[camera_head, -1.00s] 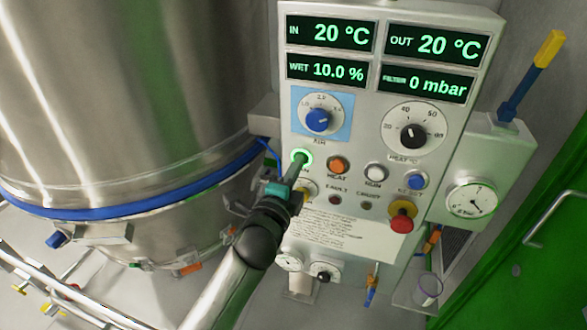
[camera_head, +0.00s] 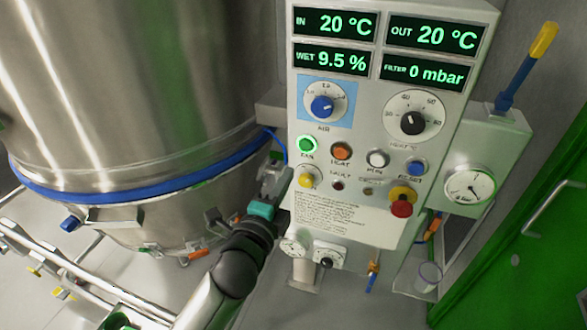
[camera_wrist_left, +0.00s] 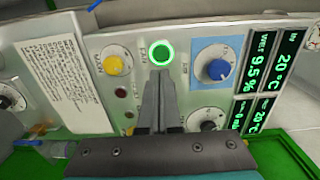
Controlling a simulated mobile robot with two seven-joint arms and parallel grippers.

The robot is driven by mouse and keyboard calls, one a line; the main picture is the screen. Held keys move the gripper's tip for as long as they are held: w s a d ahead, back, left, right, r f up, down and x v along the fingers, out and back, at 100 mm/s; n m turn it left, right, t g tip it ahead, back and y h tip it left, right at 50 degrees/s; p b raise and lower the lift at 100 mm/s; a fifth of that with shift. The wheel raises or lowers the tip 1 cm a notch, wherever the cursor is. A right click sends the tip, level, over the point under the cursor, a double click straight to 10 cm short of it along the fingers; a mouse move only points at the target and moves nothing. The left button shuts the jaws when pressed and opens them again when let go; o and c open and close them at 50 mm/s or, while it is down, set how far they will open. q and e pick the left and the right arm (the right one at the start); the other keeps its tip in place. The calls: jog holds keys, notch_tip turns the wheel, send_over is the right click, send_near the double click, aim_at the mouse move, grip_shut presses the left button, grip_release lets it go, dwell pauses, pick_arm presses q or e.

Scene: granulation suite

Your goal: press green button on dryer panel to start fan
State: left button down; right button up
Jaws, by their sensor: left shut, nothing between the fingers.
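The green FAN button (camera_head: 307,144) is on the dryer panel (camera_head: 345,216), at the left end of the upper button row. Its ring glows bright green, and it also shows in the left wrist view (camera_wrist_left: 161,54). My left gripper (camera_head: 282,166) is shut and empty, to the lower left of the button in the head view. In the left wrist view the closed fingertips (camera_wrist_left: 160,76) point toward the button and look apart from it. The button face is fully visible. My right gripper is not in view.
A steel vessel (camera_head: 140,80) stands left of the panel. The WET display (camera_head: 331,60) reads 9.5 %.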

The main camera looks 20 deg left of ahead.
pick_arm(q)
jog(key=s, duration=0.4)
jog(key=shift+s+r, duration=0.1)
jog(key=shift+s, duration=0.2)
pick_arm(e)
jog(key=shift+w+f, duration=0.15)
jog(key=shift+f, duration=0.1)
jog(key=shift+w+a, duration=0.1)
